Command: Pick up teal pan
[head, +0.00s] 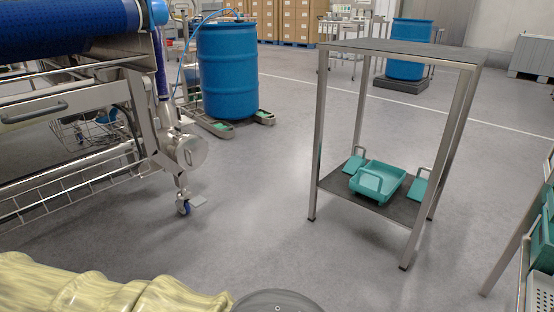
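A teal pan (398,190) with raised sides and a looped handle rests on the dark lower shelf (372,207) of a metal-framed stand on the right.
The stand's metal legs (315,150) frame the shelf. A wheeled metal machine (75,130) stands at left, with a blue barrel (227,70) behind it. A rack with teal items (543,235) is at the right edge. The grey floor (255,200) between machine and stand is clear.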

